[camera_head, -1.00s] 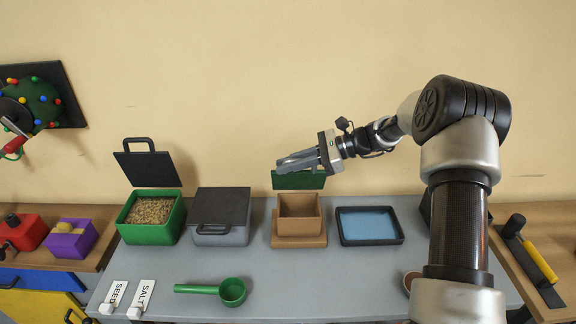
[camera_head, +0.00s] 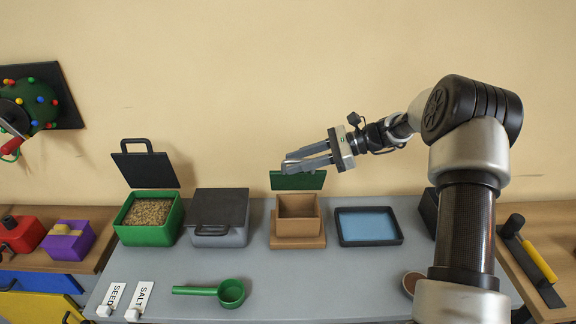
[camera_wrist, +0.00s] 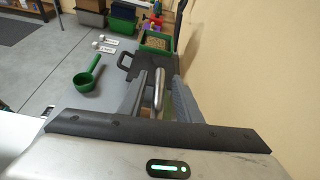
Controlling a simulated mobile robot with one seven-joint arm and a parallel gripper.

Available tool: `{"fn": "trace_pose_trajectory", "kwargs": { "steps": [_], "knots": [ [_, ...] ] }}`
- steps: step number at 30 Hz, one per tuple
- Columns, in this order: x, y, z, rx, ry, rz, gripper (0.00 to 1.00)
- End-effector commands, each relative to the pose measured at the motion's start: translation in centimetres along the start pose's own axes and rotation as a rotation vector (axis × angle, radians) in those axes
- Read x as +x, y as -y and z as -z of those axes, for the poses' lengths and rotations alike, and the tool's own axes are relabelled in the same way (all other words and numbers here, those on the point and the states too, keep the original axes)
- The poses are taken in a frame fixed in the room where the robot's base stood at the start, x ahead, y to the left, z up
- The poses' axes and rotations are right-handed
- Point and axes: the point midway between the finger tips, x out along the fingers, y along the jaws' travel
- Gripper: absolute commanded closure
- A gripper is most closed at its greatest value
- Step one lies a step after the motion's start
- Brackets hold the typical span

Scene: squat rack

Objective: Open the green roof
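The green roof (camera_head: 298,181) is a flat panel standing raised at the back of an open brown wooden box (camera_head: 298,213). The box's inside is visible and looks empty. My gripper (camera_head: 287,163) is above the roof's top edge in the head view, with its fingers pointing left. I cannot tell whether a finger touches the roof. The roof does not show clearly in the wrist view.
A green box of seed (camera_head: 150,215) with a raised black lid and a grey box (camera_head: 220,217) with its lid down stand to the left. A blue tray (camera_head: 369,226) lies to the right. A green scoop (camera_head: 230,293) lies in front. The wall is close behind.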

Motion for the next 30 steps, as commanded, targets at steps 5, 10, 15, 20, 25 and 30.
{"fn": "trace_pose_trajectory", "kwargs": {
  "steps": [5,10,15,20,25,30],
  "knots": [
    [-4.7,0.1,0.2,-0.002,-0.002,0.005,0.69],
    [-8.8,0.1,0.2,-0.002,-0.003,0.004,0.69],
    [-12.0,0.0,0.1,-0.001,-0.003,0.003,0.69],
    [-13.7,0.0,0.1,0.000,-0.002,0.001,0.69],
    [-14.2,0.0,0.1,0.001,-0.001,0.000,0.69],
    [-14.2,0.0,0.1,0.001,-0.002,0.000,0.69]
  ]
}}
